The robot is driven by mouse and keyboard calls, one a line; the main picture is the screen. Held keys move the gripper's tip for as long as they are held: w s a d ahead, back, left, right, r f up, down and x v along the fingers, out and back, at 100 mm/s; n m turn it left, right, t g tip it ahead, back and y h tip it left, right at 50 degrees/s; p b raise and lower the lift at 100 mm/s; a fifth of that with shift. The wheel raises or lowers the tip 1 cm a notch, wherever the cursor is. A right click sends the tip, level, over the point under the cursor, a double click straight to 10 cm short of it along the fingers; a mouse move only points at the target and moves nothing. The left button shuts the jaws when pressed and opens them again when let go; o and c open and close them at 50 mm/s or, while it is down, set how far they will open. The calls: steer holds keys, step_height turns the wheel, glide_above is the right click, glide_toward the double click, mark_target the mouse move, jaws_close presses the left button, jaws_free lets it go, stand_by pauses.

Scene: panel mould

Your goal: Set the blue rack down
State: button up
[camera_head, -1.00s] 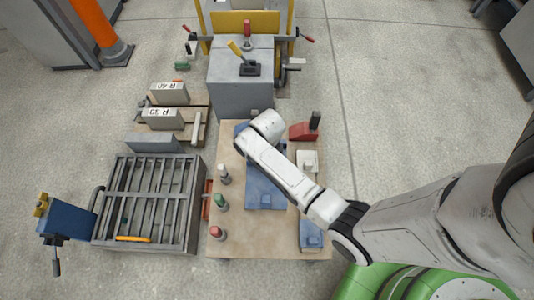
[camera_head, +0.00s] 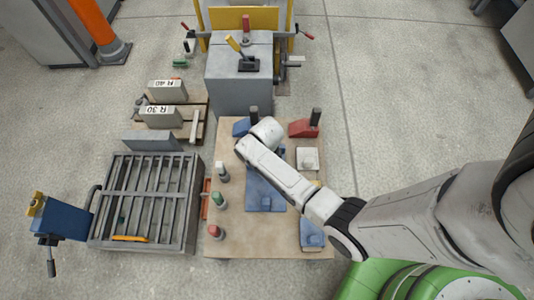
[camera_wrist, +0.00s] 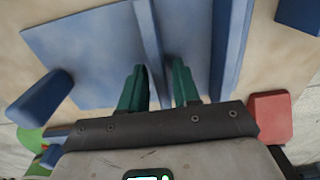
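The blue rack (camera_head: 266,194) lies on the wooden board in the head view, a flat plate partly hidden under my arm. In the wrist view its pale blue base (camera_wrist: 85,60) fills the upper middle, with a thin upright wall (camera_wrist: 148,35) and a second wall (camera_wrist: 228,45) to the right. My gripper (camera_wrist: 160,88) has two green fingers, one on each side of the thin wall. A gap shows between the wall and the right finger. In the head view the fingers are hidden below my wrist.
The wooden board (camera_head: 228,243) also bears a red clamp block (camera_head: 302,128), a blue block (camera_head: 242,127), a white block (camera_head: 308,158) and several coloured-topped pegs. A grey slatted crate (camera_head: 193,225) stands to the left. A grey machine (camera_head: 240,90) stands behind.

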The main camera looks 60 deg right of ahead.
steer(key=shift+o, duration=0.9)
step_height(320, 180, up, 12)
steer(key=p, duration=0.4)
steer(key=s+a+r+n, duration=0.3)
steer(key=s+r+n, duration=0.3)
steer(key=n, duration=0.8)
steer(key=s+a+r+n+t, duration=0.1)
steer(key=s+a+r+n, duration=0.2)
steer(key=n, duration=1.1)
steer(key=s+r, duration=0.2)
steer(key=s, duration=0.3)
steer(key=shift+a+r+n, duration=0.15)
steer(key=shift+r+n, duration=0.2)
steer(key=shift+n, duration=0.05)
step_height(320, 180, up, 12)
steer(key=p, duration=1.2)
